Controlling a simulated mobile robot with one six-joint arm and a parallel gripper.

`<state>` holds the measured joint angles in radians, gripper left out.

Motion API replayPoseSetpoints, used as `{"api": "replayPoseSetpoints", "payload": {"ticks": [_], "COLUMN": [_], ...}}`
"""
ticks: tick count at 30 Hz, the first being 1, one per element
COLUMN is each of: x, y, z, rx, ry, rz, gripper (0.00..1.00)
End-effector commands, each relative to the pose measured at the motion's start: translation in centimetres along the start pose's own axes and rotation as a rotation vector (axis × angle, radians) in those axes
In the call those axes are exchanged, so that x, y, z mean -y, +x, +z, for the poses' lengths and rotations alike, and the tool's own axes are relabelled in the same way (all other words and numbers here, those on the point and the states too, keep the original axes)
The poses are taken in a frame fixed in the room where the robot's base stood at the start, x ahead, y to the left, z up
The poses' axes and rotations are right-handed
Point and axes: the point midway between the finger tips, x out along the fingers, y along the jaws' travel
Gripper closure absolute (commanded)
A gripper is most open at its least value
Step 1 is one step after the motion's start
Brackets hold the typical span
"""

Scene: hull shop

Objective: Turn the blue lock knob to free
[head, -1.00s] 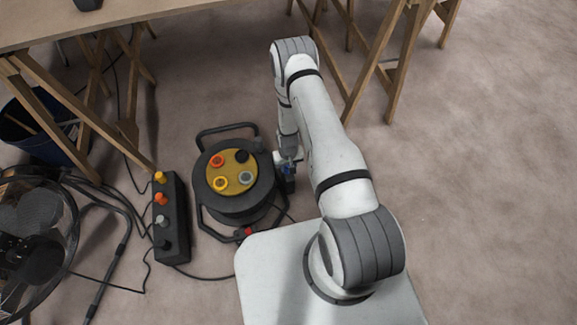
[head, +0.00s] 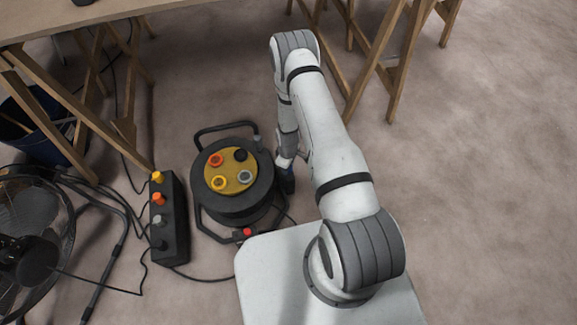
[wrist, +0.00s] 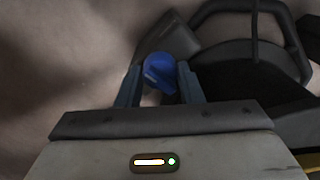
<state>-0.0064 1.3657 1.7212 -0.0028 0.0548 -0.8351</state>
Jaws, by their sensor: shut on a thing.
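The blue lock knob (wrist: 160,72) shows in the wrist view, on the side of the black cable reel (head: 240,200). My gripper (wrist: 158,85) has one finger on each side of the knob and is shut on it. In the head view my gripper (head: 286,172) is at the reel's right side, and the arm hides most of the knob there. The reel's yellow top face carries several coloured round sockets. I cannot read any lock or free marking.
A black power strip (head: 169,225) with coloured plugs stands left of the reel. A fan (head: 30,235) and loose cables lie further left. A wooden trestle table (head: 180,10) is at the back. The floor on the right is clear.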

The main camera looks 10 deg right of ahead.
Motion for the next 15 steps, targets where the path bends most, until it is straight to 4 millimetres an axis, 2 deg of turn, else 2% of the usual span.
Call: {"api": "replayPoseSetpoints", "payload": {"ticks": [15], "x": [0.00], "y": [0.05], "z": [-0.05], "rx": [0.000], "ry": [-0.472], "rz": [0.001], "gripper": [0.89]}}
